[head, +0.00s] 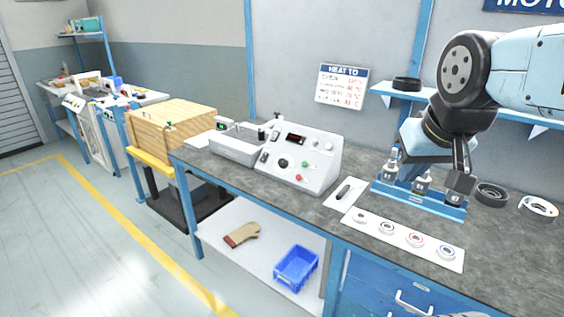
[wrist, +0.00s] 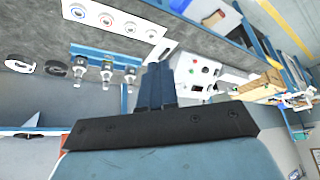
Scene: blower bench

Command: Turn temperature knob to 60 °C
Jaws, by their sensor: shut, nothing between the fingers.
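A white control unit (head: 306,176) with a sloped panel stands on the bench in the head view. Its panel has a small red-lit display (head: 296,139), a dark round knob (head: 283,163), pale knobs and a red button; the digits and knob markings are too small to read. I cannot tell for sure which is the temperature knob. The unit also shows in the wrist view (wrist: 192,88), just beyond and right of the fingertips, partly hidden. My gripper (head: 460,182) is shut and empty, right of the unit and above the blue rack, apart from the knobs. It also shows in the wrist view (wrist: 158,68).
A blue rack (head: 415,201) with several fittings stands right of the unit. In front lie a white strip with several rings (head: 402,240) and a card with a dark tool (head: 345,192). Black and white rolls lie at right. A "HEAT TO" sign (head: 342,86) hangs behind.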

